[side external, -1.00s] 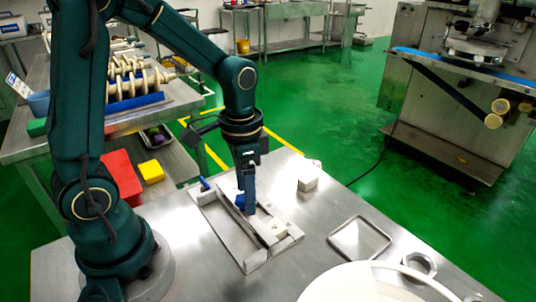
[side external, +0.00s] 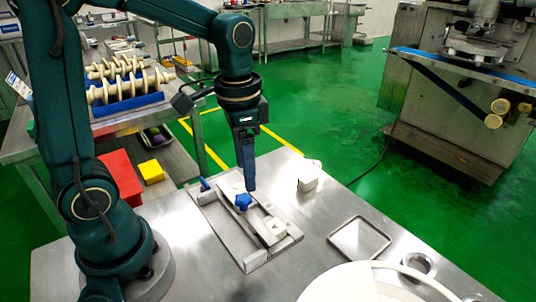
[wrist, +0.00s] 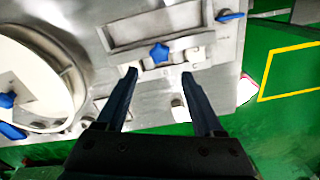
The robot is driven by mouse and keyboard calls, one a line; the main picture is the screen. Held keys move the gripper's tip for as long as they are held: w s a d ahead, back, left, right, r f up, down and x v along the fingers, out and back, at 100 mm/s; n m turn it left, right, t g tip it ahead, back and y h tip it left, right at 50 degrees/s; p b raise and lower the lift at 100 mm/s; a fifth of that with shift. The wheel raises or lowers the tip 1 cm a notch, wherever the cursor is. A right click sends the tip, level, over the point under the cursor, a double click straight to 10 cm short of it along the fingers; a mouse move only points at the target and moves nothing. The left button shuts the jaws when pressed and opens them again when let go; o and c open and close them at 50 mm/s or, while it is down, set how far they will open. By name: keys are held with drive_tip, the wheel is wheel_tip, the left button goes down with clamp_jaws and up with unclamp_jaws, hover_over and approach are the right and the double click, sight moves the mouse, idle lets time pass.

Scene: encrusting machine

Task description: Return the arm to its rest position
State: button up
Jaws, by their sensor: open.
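My gripper (side external: 249,188) is open and empty, pointing down just above the fixture on the steel table. In the wrist view its two fingers (wrist: 158,75) are spread apart with nothing between them. A blue star-shaped knob (side external: 243,202) sits on the pale fixture (side external: 228,238) just below and beside the fingers. The knob also shows in the wrist view (wrist: 159,52), beyond the fingertips and apart from them.
A small white block (side external: 308,184) stands right of the fixture. A square metal tray (side external: 335,241), a metal nut-like ring (side external: 419,263) and a large white round part (side external: 360,285) lie toward the front right.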

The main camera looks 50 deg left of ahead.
drive_tip(key=s+d+r+n+t, duration=0.2)
drive_tip(key=s+r+n+t, duration=0.1)
drive_tip(key=s+t, duration=0.2)
drive_tip(key=shift+s+d+r+n, duration=0.3)
drive_tip(key=shift+s+d+r, duration=0.1)
drive_tip(key=shift+s, duration=0.8)
idle(0.5)
